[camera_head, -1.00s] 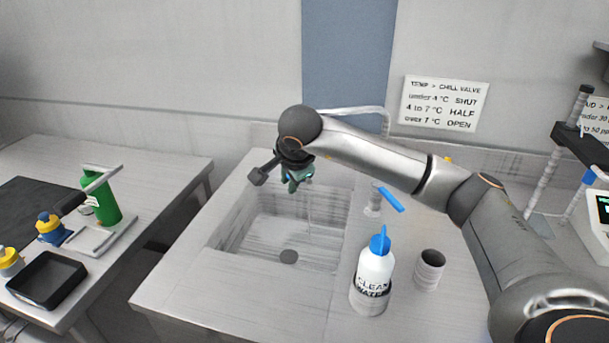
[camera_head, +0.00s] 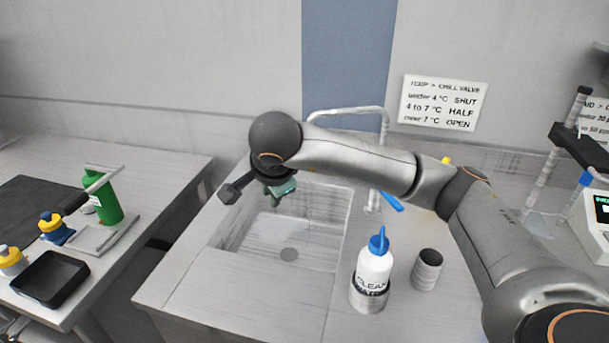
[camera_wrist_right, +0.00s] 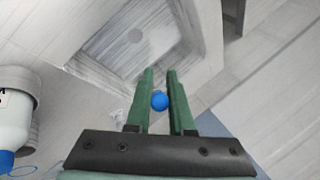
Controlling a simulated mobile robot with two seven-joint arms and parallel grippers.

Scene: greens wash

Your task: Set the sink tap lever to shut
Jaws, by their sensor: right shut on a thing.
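The sink tap has a grey arched spout (camera_head: 345,110) behind the basin and a blue lever (camera_head: 392,201) at its right, slanting down to the right. My right gripper (camera_head: 281,190), with green fingers, is over the back left part of the basin, apart from the lever. In the right wrist view its fingers (camera_wrist_right: 159,72) are closed about a small blue round thing (camera_wrist_right: 159,100); I cannot tell what it is. My arm hides part of the tap. My left gripper is not in view.
The sink basin (camera_head: 245,232) has a drain (camera_head: 289,254). A white bottle with a blue cap (camera_head: 375,265) and a grey cup (camera_head: 427,268) stand right of it. A wall sign (camera_head: 443,102) lists valve settings. A side table at left holds a green bottle (camera_head: 108,203) and a black tray (camera_head: 47,281).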

